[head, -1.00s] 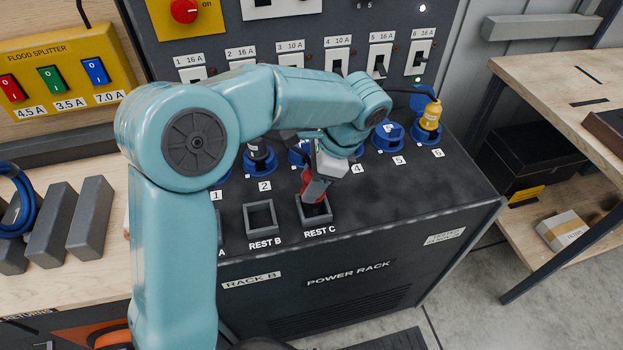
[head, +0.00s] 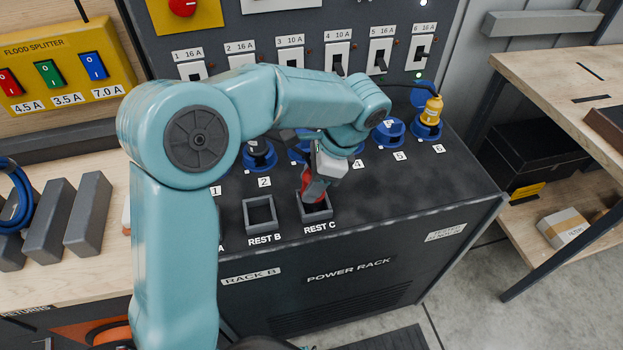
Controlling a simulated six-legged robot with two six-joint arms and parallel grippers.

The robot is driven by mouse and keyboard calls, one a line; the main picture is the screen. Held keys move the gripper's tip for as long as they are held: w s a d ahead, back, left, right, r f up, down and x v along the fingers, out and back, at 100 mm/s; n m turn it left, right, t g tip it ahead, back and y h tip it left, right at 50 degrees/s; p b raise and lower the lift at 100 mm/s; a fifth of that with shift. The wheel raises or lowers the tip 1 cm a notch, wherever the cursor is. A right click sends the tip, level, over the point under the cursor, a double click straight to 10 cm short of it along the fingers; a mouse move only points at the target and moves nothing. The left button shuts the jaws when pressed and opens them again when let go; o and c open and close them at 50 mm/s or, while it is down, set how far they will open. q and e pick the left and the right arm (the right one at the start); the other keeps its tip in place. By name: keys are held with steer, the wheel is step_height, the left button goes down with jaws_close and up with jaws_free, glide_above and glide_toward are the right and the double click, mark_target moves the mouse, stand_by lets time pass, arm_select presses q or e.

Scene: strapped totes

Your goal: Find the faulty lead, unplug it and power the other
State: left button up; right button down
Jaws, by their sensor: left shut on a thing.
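My left gripper (head: 314,190) is shut on a red plug (head: 309,181) at the REST C holder (head: 327,213), with the plug's lower end at or in the holder's square opening. The gripper hides part of the plug, so I cannot tell how deep it sits. The REST B holder (head: 260,215) is empty. A yellow plug (head: 432,110) stands in blue socket 6 (head: 427,130). Socket 5 (head: 389,134) is blue with no plug showing. My arm hides socket 1 and parts of sockets 3 and 4. My right gripper is out of view.
The power rack (head: 350,275) has numbered breaker switches on its back panel, with a lit green light under breaker 6 (head: 423,48). A yellow flood splitter (head: 60,70) and grey blocks (head: 88,213) are at left. A wooden bench (head: 560,95) stands at right.

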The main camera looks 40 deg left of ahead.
arm_select(q)
steer(key=shift+f, duration=0.15)
steer(key=o, duration=1.2)
steer(key=p+v, duration=0.2)
steer(key=v, duration=1.4)
steer(key=shift+w, duration=0.1)
steer(key=shift+d, duration=0.1)
